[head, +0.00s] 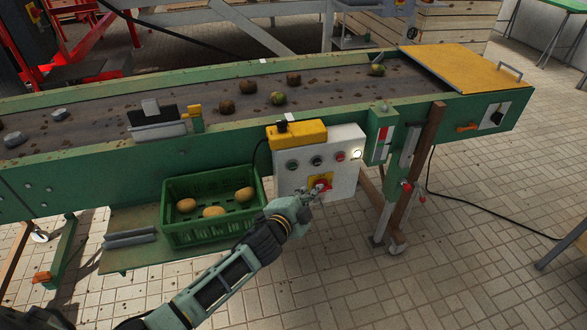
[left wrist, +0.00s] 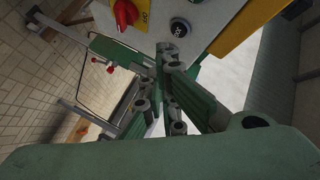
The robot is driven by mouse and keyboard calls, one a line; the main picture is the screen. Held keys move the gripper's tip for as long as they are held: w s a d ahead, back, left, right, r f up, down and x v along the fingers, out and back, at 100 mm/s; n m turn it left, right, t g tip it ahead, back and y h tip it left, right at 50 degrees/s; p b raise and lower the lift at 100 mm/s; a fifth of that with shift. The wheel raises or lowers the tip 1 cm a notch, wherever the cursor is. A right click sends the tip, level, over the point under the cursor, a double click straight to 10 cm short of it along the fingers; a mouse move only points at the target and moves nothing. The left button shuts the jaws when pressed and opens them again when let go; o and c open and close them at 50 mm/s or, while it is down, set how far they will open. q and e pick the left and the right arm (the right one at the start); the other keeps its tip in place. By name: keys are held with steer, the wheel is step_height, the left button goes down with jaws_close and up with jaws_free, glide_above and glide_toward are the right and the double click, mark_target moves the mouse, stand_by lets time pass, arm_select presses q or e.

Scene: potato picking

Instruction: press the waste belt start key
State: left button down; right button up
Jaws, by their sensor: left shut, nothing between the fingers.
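A white control box (head: 346,182) hangs on the green conveyor's side. Its front has a row of round keys: a greenish key (head: 292,165), a dark key (head: 316,161), a red key (head: 340,156) and a bright white lit one (head: 356,154). Below them is a red knob on a yellow plate (head: 320,183). I cannot read which key is the waste belt start. My left gripper (head: 314,194) is shut and empty, just in front of the box's lower part. In the left wrist view, its fingertips (left wrist: 168,50) are near a dark round key (left wrist: 180,27), beside the red knob (left wrist: 125,12); contact is unclear.
A green crate (head: 215,236) with several potatoes stands left of the box. A yellow housing (head: 296,134) sits on the box's top. Potatoes and stones lie on the dark belt (head: 220,105). A brown post (head: 418,165) stands to the right. The tiled floor in front is mostly clear.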

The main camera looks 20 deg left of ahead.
mark_target(293, 167)
arm_select(q)
steer(key=w+a+b, duration=0.1)
steer(key=w+a, duration=0.3)
steer(key=w, duration=0.2)
steer(key=shift+w+a, duration=0.15)
stand_by(0.8)
stand_by(0.6)
steer(key=shift+w+a, duration=0.2)
steer(key=shift+w, duration=0.1)
